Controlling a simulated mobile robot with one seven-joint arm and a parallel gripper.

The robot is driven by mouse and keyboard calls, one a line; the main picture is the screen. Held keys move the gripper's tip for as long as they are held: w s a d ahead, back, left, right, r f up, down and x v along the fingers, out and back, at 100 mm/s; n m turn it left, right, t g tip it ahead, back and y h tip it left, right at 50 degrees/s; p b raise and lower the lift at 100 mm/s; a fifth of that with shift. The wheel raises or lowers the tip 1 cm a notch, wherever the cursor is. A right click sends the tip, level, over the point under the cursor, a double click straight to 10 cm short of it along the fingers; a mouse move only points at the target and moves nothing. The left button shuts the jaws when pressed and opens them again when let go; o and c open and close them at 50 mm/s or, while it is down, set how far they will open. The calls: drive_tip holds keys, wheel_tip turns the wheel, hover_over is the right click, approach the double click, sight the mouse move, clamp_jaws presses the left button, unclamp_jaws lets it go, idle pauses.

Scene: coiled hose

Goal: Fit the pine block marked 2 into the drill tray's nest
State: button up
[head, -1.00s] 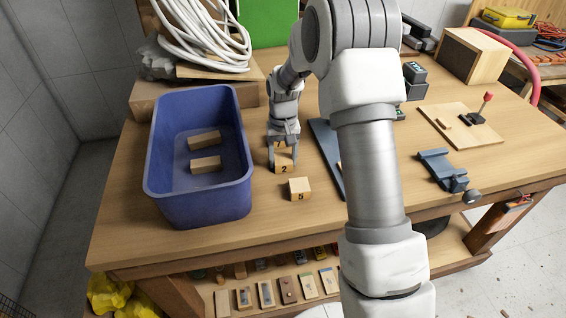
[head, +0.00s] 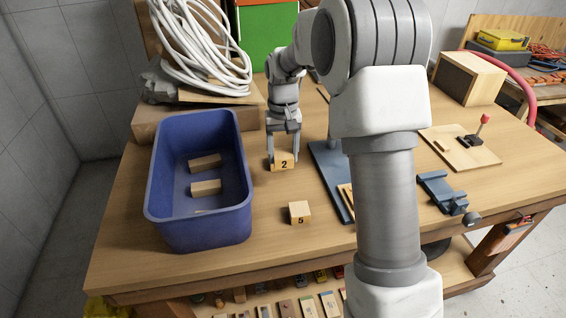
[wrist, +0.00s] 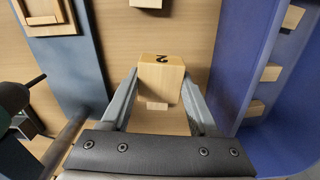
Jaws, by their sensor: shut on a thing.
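The pine block marked 2 (head: 284,164) is between my gripper's fingers, its number facing my body. My gripper (head: 284,158) points down and is shut on it, right of the blue bin. In the wrist view the block (wrist: 161,82) sits between both fingertips (wrist: 160,92). Whether its underside touches the table is unclear. A small pale wood piece (wrist: 157,106) shows just beyond it; I cannot tell what it is. The drill's blue-grey base (head: 327,170) is to the right. A wooden tray with a recess (wrist: 50,18) lies on it, mostly hidden by my arm in the head view.
A block marked 5 (head: 299,212) stands nearer the front edge. The deep blue bin (head: 160,205) holds wooden blocks. A drill column (wrist: 66,135) rises near the base. A coiled white hose (head: 200,50) lies at the back left. A blue vise-like fixture (head: 440,192) is at right.

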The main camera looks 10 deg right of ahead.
sight(283, 153)
drive_tip(key=shift+r+p, duration=2)
drive_tip(key=shift+r, duration=0.8)
